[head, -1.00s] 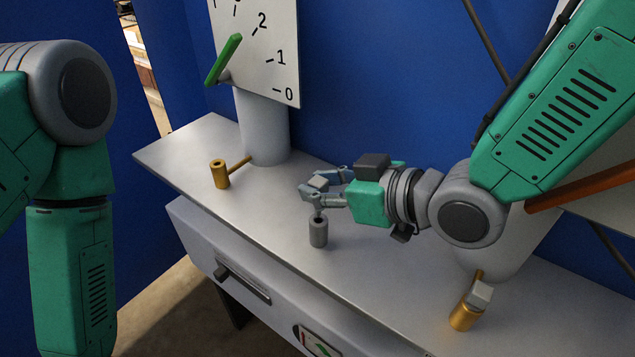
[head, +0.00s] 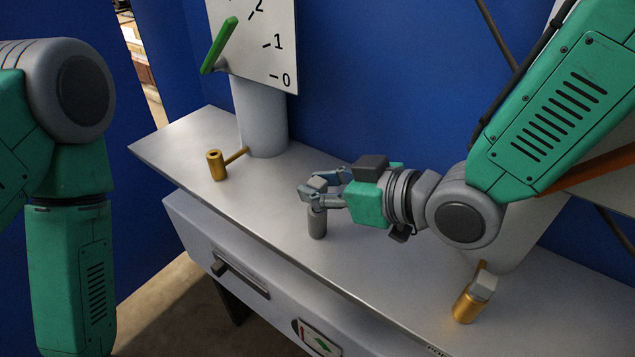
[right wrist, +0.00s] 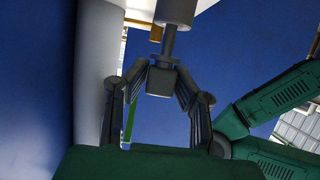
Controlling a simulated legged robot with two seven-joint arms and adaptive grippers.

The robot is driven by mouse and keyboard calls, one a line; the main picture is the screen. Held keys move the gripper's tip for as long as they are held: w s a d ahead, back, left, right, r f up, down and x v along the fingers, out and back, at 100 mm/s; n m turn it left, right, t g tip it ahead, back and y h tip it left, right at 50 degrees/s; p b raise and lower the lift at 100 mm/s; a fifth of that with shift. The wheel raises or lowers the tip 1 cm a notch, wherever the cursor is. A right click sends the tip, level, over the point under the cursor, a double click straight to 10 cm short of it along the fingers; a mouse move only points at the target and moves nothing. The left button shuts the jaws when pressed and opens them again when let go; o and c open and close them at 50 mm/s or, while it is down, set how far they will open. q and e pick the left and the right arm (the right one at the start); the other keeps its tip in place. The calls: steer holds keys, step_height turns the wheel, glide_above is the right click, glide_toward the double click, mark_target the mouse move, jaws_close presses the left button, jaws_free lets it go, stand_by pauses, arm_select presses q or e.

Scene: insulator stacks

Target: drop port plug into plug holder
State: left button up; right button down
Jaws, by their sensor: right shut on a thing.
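The port plug (head: 317,184) has a grey block head and a thin stem. My right gripper (head: 314,190) is shut on its head, just above the plug holder (head: 317,223), an upright grey cylinder on the metal bench. In the right wrist view the plug's block (right wrist: 161,81) sits between the fingertips, and its stem reaches the end of the cylinder (right wrist: 174,12). The stem seems to enter the holder, but how deep I cannot tell. My left arm shows at the left of the head view; its gripper is out of frame.
A brass port (head: 217,165) stands open at the bench's left. Another brass port (head: 467,306) at the right has a grey block (head: 483,288) at it. A scale panel (head: 262,45) with a green pointer (head: 219,45) stands behind. The bench (head: 380,275) is otherwise clear around the holder.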

arm_select(q)
steer(key=shift+a+f+b, duration=0.15)
steer(key=shift+f+b, duration=0.75)
steer(key=shift+f, duration=0.1)
arm_select(e)
steer(key=shift+a+f, duration=0.1)
steer(key=shift+f, duration=1.15)
steer(key=c, duration=1.3)
jaws_free()
